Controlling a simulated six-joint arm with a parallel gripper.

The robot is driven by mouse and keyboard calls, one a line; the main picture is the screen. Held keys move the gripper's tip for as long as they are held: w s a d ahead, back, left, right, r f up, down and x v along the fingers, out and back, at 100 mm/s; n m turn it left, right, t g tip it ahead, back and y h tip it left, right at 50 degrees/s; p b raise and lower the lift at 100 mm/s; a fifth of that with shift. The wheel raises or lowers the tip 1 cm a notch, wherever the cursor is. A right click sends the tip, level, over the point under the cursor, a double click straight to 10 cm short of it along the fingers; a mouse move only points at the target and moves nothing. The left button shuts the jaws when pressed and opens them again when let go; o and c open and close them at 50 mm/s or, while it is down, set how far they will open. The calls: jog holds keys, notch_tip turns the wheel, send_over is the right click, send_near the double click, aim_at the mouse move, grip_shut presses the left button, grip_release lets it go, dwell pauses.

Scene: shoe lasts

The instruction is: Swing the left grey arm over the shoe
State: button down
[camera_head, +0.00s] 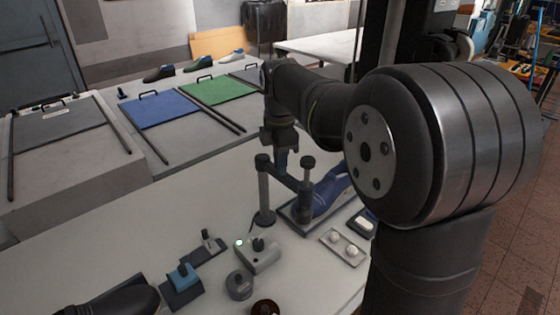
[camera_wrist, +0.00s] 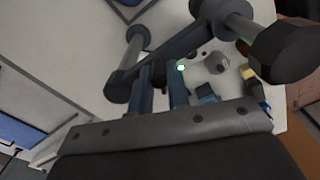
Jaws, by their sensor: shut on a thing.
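The left grey arm (camera_head: 284,176) is a dark bar running from the top of a round post (camera_head: 265,196) to a knobbed upright (camera_head: 306,187) at its other end. That end stands at the near left side of the blue shoe (camera_head: 331,196), which lies on a base plate. In the wrist view the bar (camera_wrist: 183,47) crosses in front of my fingers. My gripper (camera_head: 285,160) points down at the bar; its fingers (camera_wrist: 162,92) are shut on it. The exact contact is partly hidden.
A box with a lit green button (camera_head: 258,255), a grey round part (camera_head: 239,285), a blue block (camera_head: 182,284) and a tray with two white knobs (camera_head: 343,246) stand in front. The table left of the post is clear.

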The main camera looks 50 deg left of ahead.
jog(key=shift+w, duration=0.1)
jog(key=w+a+n, duration=0.4)
jog(key=w+n, duration=0.2)
jog(key=n, duration=0.6)
jog(key=shift+w+n, duration=0.25)
jog(key=shift+n, duration=0.05)
jog(key=shift+r, duration=0.1)
dwell(0.4)
jog(key=c, duration=1.4)
grip_release()
jog(key=shift+o, duration=0.2)
notch_tip(320, 180, up, 17)
jog(key=shift+r, duration=0.15)
